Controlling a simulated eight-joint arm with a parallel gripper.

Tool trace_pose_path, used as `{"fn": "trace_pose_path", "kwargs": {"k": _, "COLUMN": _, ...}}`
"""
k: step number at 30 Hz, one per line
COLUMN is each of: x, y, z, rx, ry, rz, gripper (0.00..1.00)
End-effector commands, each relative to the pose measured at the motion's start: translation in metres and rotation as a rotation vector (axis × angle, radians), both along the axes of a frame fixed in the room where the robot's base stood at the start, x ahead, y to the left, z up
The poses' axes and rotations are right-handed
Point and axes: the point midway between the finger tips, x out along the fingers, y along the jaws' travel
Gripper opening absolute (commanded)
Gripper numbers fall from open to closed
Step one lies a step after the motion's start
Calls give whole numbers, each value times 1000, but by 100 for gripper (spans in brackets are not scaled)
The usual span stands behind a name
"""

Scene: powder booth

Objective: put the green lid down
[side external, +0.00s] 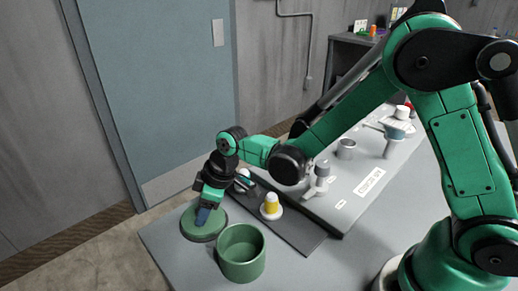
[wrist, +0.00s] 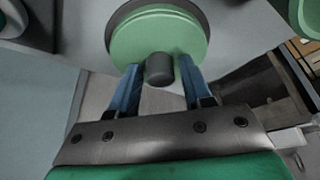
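The green lid (side external: 188,226) lies flat at the table's front left corner, left of the open green pot (side external: 241,270). In the wrist view the lid (wrist: 160,30) has a dark grey knob (wrist: 159,68). A dark round patch shows past its edge; I cannot tell whether it is a pad or a shadow. My gripper (side external: 203,217) is over the lid, pointing down. In the wrist view the blue fingers of my gripper (wrist: 160,76) stand either side of the knob with narrow gaps, so it looks open. The pot's rim (wrist: 296,15) shows at the top right.
A dark strip (side external: 295,232) with a yellow-and-white cone (side external: 271,206) on it lies right of the lid. A raised grey panel (side external: 345,205) with several fittings is behind. Bare table (side external: 330,268) lies right of the pot. The table's left edge is close to the lid.

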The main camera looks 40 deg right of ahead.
Motion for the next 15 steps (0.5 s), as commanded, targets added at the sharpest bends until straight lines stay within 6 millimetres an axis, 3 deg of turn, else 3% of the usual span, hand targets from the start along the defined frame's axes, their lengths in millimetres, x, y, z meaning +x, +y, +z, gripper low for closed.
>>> {"fn": "trace_pose_path", "kwargs": {"k": 15, "x": -2, "y": -2, "z": 10, "rx": 0, "ry": 0, "rz": 0, "gripper": 61}}
